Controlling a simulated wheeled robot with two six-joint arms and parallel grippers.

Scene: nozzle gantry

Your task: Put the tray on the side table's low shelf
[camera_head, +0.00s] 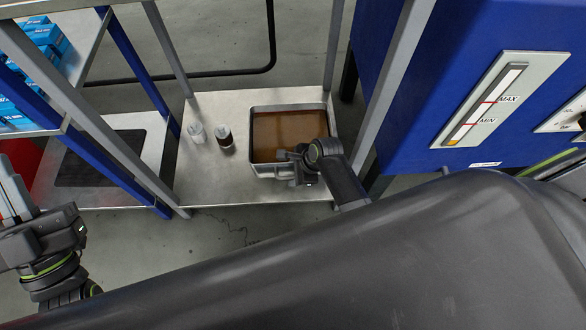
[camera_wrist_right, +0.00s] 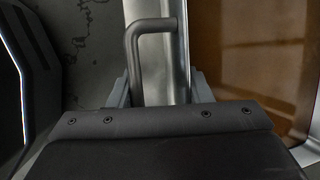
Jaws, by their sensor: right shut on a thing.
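The tray (camera_head: 262,169) is a rectangular metal pan with brown liquid inside. It is at the right part of the side table's low metal shelf (camera_head: 200,183), and seems to rest on it. My right gripper (camera_head: 288,168) is at the tray's near side, shut on its bar handle. In the right wrist view the grey handle (camera_wrist_right: 132,60) runs down between the fingers (camera_wrist_right: 158,92), beside the tray's metal rim (camera_wrist_right: 170,75). The fingertips' hold is partly hidden by the gripper body. My left gripper (camera_head: 40,238) is at the lower left, away from the tray; its jaw opening is unclear.
Grey posts (camera_head: 333,45) frame the shelf. A blue machine (camera_head: 400,110) with a level gauge stands right. Blue boxes (camera_head: 42,40) sit on a rack at left.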

